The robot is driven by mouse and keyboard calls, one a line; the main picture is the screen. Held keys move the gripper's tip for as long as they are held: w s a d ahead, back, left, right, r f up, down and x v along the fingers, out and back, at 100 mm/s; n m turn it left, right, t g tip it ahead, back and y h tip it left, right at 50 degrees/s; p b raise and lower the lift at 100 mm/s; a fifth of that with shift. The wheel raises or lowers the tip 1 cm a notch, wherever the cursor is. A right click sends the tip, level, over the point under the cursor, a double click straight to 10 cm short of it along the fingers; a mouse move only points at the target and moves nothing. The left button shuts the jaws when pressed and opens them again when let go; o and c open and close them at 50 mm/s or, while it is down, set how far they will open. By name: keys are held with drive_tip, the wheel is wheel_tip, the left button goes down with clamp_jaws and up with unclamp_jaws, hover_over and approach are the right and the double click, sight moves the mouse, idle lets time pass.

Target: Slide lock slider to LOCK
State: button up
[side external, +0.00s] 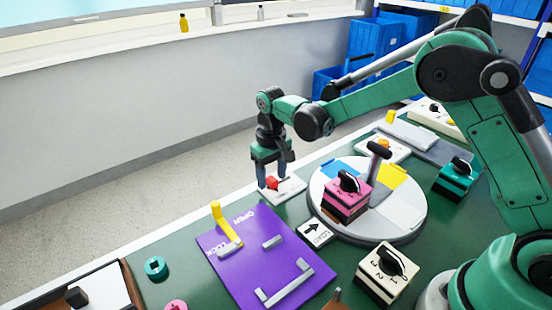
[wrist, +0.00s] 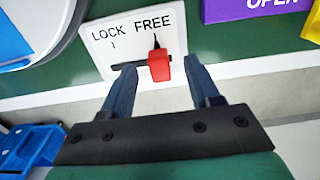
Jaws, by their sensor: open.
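The lock slider has a red knob (wrist: 160,66) on a white plate (wrist: 108,50) marked LOCK and FREE. In the wrist view the knob is under the word FREE, and the LOCK side to its left is clear. In the side view the red knob (side external: 271,183) and white plate (side external: 291,188) lie near the table's far edge. My gripper (wrist: 160,78) is open, with one blue finger on each side of the knob. I see gaps between the knob and both fingers in the wrist view. In the side view my gripper (side external: 273,184) points down over the plate.
A round turntable (side external: 405,222) with a pink switch block (side external: 345,195) stands right of the plate. A purple board (side external: 238,268) with a yellow handle (side external: 217,213) lies nearer the camera. A teal switch block (side external: 455,180) and a cream one (side external: 382,280) stand to the right.

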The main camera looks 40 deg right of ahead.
drive_tip(key=shift+f, duration=0.3)
clamp_jaws()
idle(1.2)
